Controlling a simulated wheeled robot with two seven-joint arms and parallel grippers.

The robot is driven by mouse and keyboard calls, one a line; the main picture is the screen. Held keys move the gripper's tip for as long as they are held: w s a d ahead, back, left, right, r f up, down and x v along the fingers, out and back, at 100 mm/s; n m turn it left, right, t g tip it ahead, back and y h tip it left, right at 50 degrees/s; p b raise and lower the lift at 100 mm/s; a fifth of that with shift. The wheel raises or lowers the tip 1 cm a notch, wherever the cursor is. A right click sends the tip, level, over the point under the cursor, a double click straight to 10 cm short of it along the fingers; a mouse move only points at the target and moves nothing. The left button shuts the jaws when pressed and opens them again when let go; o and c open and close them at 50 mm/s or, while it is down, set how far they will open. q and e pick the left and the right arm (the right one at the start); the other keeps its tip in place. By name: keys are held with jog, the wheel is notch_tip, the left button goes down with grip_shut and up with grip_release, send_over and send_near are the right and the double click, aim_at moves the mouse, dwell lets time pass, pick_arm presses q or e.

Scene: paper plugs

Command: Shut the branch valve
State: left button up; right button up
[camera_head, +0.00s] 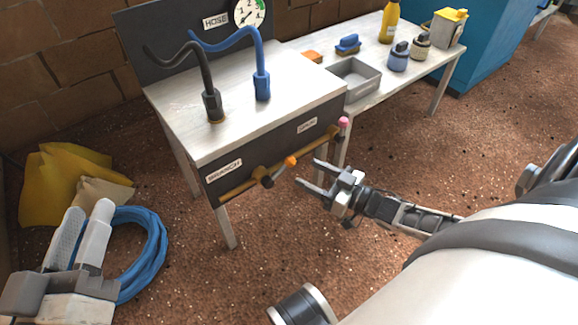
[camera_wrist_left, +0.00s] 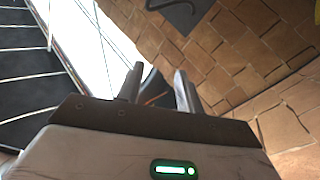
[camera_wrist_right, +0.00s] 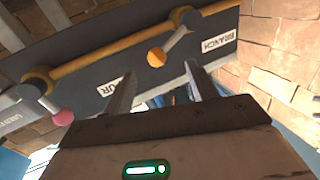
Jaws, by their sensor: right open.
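The branch valve (camera_head: 266,180) sits on a brass pipe (camera_head: 238,188) along the bench's dark front panel. Its lever ends in an orange knob (camera_head: 290,160) and slants off the pipe. In the right wrist view the orange knob (camera_wrist_right: 155,57) shows near the "BRANCH" label (camera_wrist_right: 217,46). A second lever with a pink knob (camera_head: 343,122) is at the pipe's right end. My right gripper (camera_head: 309,173) is open and empty, close to the right of the orange knob, apparently not touching it. My left gripper (camera_head: 87,210) is open and empty at the lower left.
The bench top (camera_head: 250,125) carries a black hose (camera_head: 187,62) and a blue hose (camera_head: 228,38). A pressure gauge (camera_head: 249,13) is on the back panel. A grey tray (camera_head: 365,88) and bottles stand on the table behind right. A blue hose coil (camera_head: 150,250) and yellow sacks (camera_head: 50,180) lie left.

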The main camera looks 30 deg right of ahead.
aim_at(293, 166)
jog(key=b+x, duration=0.1)
jog(key=x, duration=0.5)
jog(key=shift+w+f+b, duration=0.1)
jog(key=shift+b, duration=0.3)
pick_arm(q)
jog(key=shift+w+a+r+m+t+h, duration=0.1)
jog(key=shift+w+r+m+t+h, duration=0.15)
jog(key=shift+r+m+t+h, duration=0.6)
jog(key=shift+w+a+r+m+t+h, duration=0.1)
jog(key=shift+w+r+m+t+h, duration=0.25)
jog(key=shift+r+m, duration=0.9)
pick_arm(e)
jog(key=shift+w+a, duration=0.25)
jog(key=shift+w, duration=0.25)
pick_arm(q)
jog(key=shift+s+r, duration=0.15)
jog(key=shift+r, duration=0.05)
